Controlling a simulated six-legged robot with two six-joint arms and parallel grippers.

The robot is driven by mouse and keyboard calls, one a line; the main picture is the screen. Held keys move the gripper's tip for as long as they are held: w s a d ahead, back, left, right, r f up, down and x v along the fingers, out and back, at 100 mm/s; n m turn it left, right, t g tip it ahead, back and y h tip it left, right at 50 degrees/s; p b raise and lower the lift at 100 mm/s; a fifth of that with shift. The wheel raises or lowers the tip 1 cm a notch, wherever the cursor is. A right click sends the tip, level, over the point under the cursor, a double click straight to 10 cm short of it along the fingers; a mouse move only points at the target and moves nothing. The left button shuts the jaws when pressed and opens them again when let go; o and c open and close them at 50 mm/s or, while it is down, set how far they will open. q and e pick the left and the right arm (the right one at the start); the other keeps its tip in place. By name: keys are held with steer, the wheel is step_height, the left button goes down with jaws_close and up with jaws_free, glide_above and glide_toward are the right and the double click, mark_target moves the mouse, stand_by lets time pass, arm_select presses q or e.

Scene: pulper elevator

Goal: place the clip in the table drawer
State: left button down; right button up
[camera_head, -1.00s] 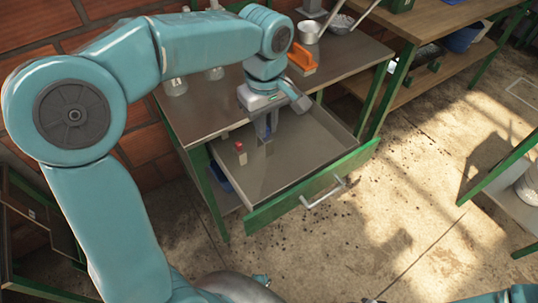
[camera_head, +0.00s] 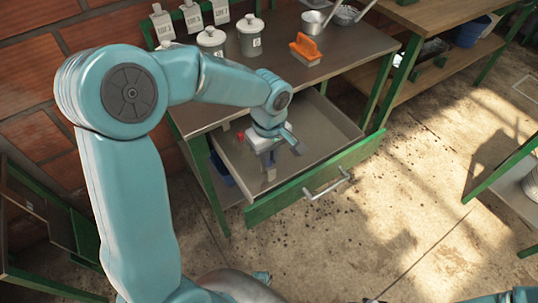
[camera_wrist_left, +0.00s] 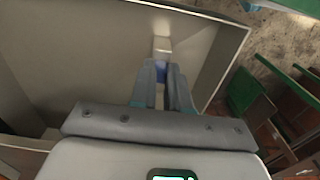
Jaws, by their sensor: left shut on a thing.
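The table drawer (camera_head: 328,128) is pulled out, with a green front and a metal handle. My left gripper (camera_head: 269,170) points down inside the drawer's outline, near its left side. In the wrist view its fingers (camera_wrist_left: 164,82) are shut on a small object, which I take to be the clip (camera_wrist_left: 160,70). Blue shows between the fingertips. A pale block shows just beyond them; I cannot tell if it is part of the clip. Whether the clip touches the drawer floor is unclear. My right gripper is out of view.
A small red-topped object (camera_head: 240,136) shows beside my left gripper, mostly hidden. On the tabletop are lidded canisters (camera_head: 251,38), an orange brush (camera_head: 305,50) and a metal pot (camera_head: 313,21). The drawer's right side is clear.

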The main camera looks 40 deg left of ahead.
arm_select(q)
steer(key=shift+f, duration=0.2)
steer(key=c, duration=1.1)
jaws_free()
steer(key=shift+r, duration=0.1)
steer(key=shift+r, duration=0.1)
steer(key=shift+r, duration=0.3)
step_height(320, 180, up, 12)
steer(key=p, duration=0.2)
steer(key=shift+f, duration=0.25)
